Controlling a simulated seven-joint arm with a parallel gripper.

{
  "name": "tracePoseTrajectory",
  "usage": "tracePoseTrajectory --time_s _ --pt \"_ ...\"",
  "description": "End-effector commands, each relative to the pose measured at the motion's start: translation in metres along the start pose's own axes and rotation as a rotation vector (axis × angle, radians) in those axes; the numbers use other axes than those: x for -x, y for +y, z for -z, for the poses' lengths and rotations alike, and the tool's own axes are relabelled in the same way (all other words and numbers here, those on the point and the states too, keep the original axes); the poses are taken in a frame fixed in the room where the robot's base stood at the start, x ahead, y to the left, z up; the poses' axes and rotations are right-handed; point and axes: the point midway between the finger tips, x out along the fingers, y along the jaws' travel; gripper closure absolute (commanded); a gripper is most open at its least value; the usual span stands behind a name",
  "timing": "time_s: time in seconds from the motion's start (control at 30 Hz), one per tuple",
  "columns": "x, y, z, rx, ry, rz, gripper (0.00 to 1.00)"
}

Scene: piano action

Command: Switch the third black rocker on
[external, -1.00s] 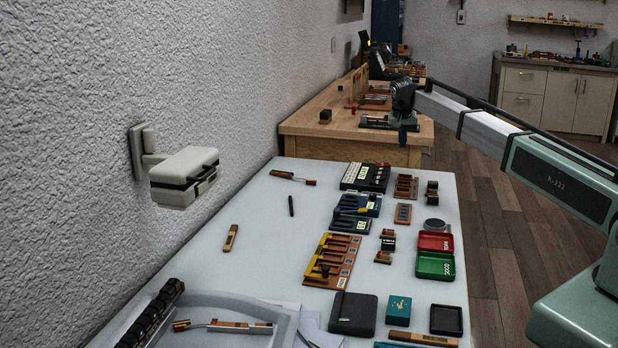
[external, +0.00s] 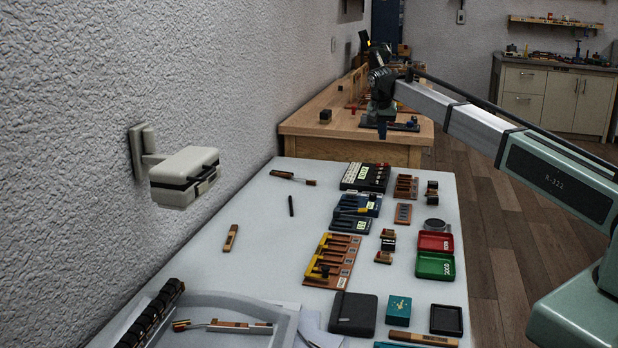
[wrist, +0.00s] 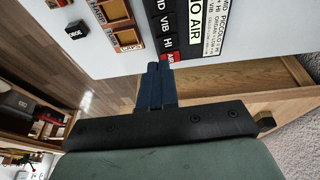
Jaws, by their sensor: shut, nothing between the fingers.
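The black-and-white switch panel (external: 365,177) lies at the far end of the pale table in the external view. My gripper (external: 382,133) is beyond the panel in the external view, above the wooden bench. In the wrist view, the blue fingers of my gripper (wrist: 160,66) are together and empty, with their tips appearing near the red-label end of the panel.
Brown slotted trays (external: 405,186) stand right of the panel, and a blue slotted unit (external: 357,205) is nearer the camera. The wooden bench (external: 345,145) adjoins the table's far end. The table's left part is mostly clear.

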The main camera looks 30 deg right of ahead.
Motion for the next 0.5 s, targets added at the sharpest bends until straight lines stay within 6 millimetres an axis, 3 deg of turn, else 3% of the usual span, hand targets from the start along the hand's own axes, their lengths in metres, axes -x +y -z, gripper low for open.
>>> tracePoseTrajectory --time_s 0.5 --pt "-0.088 0.0 0.0 0.0 -0.001 -0.001 1.0"
